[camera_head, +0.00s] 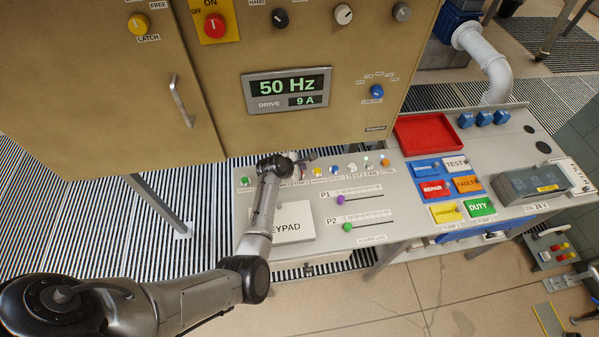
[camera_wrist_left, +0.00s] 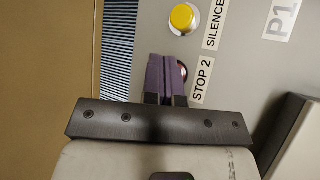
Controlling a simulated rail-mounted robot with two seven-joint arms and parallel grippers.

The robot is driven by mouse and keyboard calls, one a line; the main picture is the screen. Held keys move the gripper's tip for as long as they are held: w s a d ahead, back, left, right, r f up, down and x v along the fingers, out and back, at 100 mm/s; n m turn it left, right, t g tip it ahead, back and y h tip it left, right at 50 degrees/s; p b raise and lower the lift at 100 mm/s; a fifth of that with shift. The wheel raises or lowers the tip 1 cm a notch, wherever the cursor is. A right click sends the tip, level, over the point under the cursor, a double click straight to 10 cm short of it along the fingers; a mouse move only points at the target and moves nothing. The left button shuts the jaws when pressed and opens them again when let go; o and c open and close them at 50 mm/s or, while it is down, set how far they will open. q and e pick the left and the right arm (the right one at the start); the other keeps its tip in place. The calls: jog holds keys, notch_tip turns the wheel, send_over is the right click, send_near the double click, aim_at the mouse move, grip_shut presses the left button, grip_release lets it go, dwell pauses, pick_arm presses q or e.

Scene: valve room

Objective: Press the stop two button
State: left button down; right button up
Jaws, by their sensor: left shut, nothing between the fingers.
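The stop two button is a red button (camera_wrist_left: 183,71) beside the "STOP 2" label (camera_wrist_left: 202,78) on the grey console in the left wrist view. The purple fingers of my left gripper (camera_wrist_left: 163,62) cover most of it; only its edge shows. My left gripper is shut and empty, its tips over or beside the button. I cannot tell whether they touch it. In the head view the left gripper (camera_head: 309,157) is at the console's back row of buttons, left of the yellow button (camera_head: 318,171), and the red button is not clear there. My right gripper is not in view.
The yellow silence button (camera_wrist_left: 184,18) is close by in the left wrist view. A keypad box (camera_head: 290,222) and two sliders, P1 (camera_head: 341,199) and P2 (camera_head: 347,227), are on the console. A tan cabinet (camera_head: 330,120) stands behind. A red tray (camera_head: 423,134) lies further right.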

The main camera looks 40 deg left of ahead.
pick_arm(q)
jog(key=shift+f, duration=0.1)
dwell(0.6)
jog(key=shift+f, duration=0.3)
jog(key=shift+f, duration=0.45)
dwell(0.7)
dwell(0.4)
jog(key=shift+r, duration=0.15)
jog(key=shift+r+p, duration=0.65)
jog(key=shift+p, duration=0.25)
jog(key=shift+r, duration=0.1)
